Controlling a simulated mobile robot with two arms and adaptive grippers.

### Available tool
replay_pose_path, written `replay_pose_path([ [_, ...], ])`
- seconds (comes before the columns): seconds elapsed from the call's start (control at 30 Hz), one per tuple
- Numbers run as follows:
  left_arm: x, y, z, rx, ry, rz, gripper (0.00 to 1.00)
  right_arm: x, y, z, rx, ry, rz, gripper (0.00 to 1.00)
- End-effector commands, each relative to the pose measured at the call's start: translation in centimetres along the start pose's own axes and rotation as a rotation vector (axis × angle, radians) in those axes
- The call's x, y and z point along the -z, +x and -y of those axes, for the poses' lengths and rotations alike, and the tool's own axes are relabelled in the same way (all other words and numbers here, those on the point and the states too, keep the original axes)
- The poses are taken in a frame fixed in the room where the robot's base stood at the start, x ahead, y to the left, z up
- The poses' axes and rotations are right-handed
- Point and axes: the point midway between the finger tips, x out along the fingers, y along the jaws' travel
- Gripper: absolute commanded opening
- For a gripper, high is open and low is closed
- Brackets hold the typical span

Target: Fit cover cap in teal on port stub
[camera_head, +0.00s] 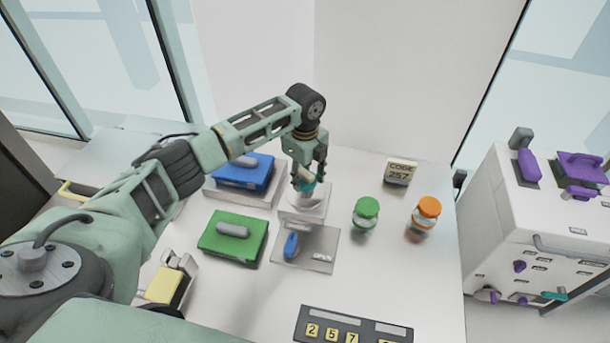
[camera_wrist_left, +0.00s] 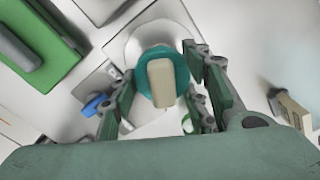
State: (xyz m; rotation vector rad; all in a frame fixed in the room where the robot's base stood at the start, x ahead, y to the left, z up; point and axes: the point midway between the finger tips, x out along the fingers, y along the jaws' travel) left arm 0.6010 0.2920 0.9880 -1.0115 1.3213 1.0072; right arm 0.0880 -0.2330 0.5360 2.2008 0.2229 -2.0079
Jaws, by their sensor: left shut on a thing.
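The teal cover cap (camera_head: 307,186) is a round teal disc with a beige grip block; it also shows in the left wrist view (camera_wrist_left: 184,62). My left gripper (camera_head: 308,175) points down and is shut on the cap, with its fingers on either side of the beige block. The cap is over the port stub (camera_head: 302,202), a pale round fitting on a white block. In the left wrist view the stub's pale flange (camera_wrist_left: 137,47) shows behind the cap. The cap hides the stub's top, so I cannot tell whether they touch. My right gripper is not in view.
A grey plate with a blue handle (camera_head: 291,245) lies in front of the stub. Green (camera_head: 234,250) and blue (camera_head: 257,177) boxes stand left. Jars with green (camera_head: 367,207) and orange (camera_head: 430,207) lids and a code block (camera_head: 400,173) stand right. Clear table lies between plate and keypad (camera_head: 352,325).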

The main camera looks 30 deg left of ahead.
Motion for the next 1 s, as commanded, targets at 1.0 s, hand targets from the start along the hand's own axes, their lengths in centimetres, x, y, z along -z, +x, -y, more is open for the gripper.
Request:
replay_pose_path([
  [1.0,0.0,1.5,0.0,0.0,0.0,0.0,0.17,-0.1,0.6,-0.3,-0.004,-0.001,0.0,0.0],
])
